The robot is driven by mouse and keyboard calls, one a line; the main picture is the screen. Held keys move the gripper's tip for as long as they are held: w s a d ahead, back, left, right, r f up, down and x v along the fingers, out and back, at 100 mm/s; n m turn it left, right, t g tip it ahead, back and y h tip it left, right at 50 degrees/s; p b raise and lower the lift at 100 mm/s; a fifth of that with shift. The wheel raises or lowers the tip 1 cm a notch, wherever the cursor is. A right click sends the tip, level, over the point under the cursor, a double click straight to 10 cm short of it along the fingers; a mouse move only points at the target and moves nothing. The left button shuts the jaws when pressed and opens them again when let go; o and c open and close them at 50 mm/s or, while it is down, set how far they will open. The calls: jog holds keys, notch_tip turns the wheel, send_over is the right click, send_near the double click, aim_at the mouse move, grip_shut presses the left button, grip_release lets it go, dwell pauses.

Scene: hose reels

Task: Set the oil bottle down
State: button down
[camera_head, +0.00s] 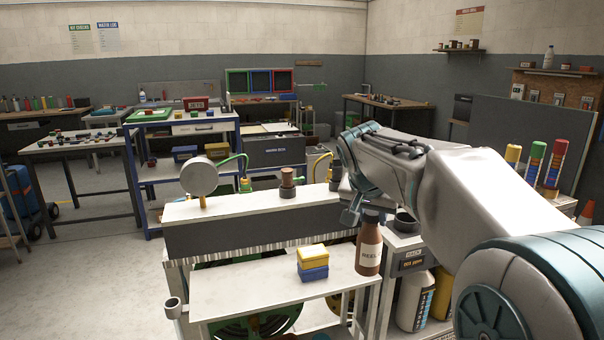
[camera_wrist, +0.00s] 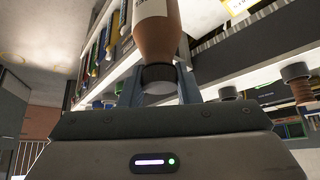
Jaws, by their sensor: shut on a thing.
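The oil bottle (camera_head: 369,252) is brown with a pale label, and its dark cap is up. My gripper (camera_head: 370,211) is above it, shut on its cap end. In the wrist view the bottle (camera_wrist: 157,38) shows with its dark cap between the two fingers of my gripper (camera_wrist: 159,88). The bottle looks upright in the head view. Its base is at the right end of the low white shelf (camera_head: 235,287); I cannot tell whether it touches.
A yellow and blue block stack (camera_head: 313,262) sits on the shelf left of the bottle. Behind is a raised white ledge (camera_head: 260,207) with a round gauge (camera_head: 199,177) and a brown fitting (camera_head: 288,184). A white jug (camera_head: 414,300) stands lower right. The shelf's left part is clear.

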jog(key=shift+s, duration=0.35)
jog(key=s+f+n+y, duration=0.3)
jog(key=f+n, duration=0.2)
jog(key=f, duration=3)
notch_tip(320, 180, up, 9)
jog(key=p, duration=0.8)
jog(key=s+f, duration=0.4)
jog(key=f, duration=0.1)
jog(key=shift+s+f+t, duration=0.25)
jog(key=shift+f+t, duration=0.15)
jog(key=shift+d, duration=0.1)
